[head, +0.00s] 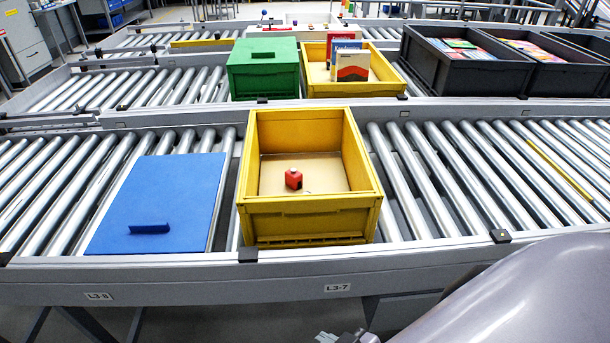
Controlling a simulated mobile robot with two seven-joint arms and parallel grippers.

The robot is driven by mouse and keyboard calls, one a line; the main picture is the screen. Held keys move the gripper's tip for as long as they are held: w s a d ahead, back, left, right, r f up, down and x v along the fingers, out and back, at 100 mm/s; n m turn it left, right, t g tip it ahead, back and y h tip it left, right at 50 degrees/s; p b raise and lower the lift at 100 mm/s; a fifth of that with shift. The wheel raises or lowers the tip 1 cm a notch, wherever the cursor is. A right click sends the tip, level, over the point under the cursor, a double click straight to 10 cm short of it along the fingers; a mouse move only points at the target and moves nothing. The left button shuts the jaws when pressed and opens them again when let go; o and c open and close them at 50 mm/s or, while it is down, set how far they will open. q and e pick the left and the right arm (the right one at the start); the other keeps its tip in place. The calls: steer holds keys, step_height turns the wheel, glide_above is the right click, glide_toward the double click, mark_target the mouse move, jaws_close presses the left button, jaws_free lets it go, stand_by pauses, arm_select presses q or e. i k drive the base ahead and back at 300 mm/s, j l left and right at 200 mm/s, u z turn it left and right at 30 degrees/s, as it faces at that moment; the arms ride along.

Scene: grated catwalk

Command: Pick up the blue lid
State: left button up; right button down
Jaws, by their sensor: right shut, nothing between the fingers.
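The blue lid (172,193) lies flat on the front roller conveyor at the left, with a small dark blue handle (150,228) near its front edge. My right gripper (345,337) barely shows at the bottom edge of the head view. It is shut and empty, in front of the conveyor and to the right of the lid, apart from it. Most of it is cut off by the frame. My left gripper is not in view.
A yellow crate (310,222) stands close to the right of the lid with a small red object (293,179) inside. The conveyor's front rail (420,262) runs across the front. Behind are a green-lidded crate (263,68), another yellow crate (385,88) and dark grey crates (470,75).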

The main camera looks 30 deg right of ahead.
mark_target(165, 204)
steer(key=j+z, duration=0.1)
steer(key=z, duration=1)
steer(key=j+z, duration=0.4)
steer(key=k+j+z, duration=0.1)
steer(key=z, duration=0.35)
steer(key=k+j+z, duration=0.5)
steer(key=j, duration=0.2)
steer(key=k+j, duration=0.35)
steer(key=k+j+z, duration=0.1)
steer(key=k+j, duration=0.25)
steer(key=j, duration=0.2)
